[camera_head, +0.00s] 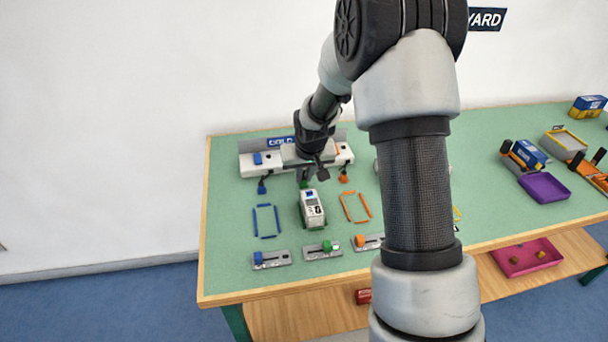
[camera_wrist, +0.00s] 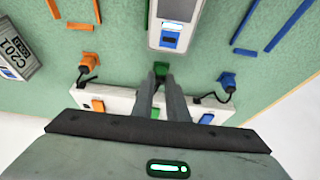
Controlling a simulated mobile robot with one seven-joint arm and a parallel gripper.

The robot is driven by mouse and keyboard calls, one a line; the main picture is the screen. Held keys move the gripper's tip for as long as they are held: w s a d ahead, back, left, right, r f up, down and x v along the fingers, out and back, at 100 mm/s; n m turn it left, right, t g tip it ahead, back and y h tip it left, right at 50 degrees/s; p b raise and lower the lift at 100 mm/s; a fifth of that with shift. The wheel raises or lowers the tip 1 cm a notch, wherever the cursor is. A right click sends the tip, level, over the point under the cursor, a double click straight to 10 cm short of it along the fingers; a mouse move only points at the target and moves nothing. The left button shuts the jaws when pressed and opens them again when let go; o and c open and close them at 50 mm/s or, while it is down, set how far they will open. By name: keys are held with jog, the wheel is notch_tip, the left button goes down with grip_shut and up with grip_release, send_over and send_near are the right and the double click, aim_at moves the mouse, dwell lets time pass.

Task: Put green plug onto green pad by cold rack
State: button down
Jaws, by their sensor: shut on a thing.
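The green plug (camera_wrist: 161,68) shows between my fingertips in the wrist view, and my gripper (camera_wrist: 160,78) is shut on it. In the head view my gripper (camera_head: 305,178) is low in front of the white cold rack (camera_head: 246,164), just behind the white container (camera_head: 312,209). The green plug (camera_head: 304,184) is a small green spot there. A green piece (camera_wrist: 156,113) on the rack shows between the fingers. I cannot make out the green pad apart from the plug; my gripper and the plug may hide it.
On either side of my gripper, a blue plug (camera_wrist: 227,81) and an orange plug (camera_wrist: 89,62) sit in front of the rack on dark cords. The container's end (camera_wrist: 173,25) is close to my fingertips. Slide switches (camera_head: 271,259) stand along the table's front.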

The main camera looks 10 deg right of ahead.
jog(key=c, duration=1.2)
grip_release()
notch_tip(320, 180, up, 7)
jog(key=p, duration=0.4)
dwell(0.3)
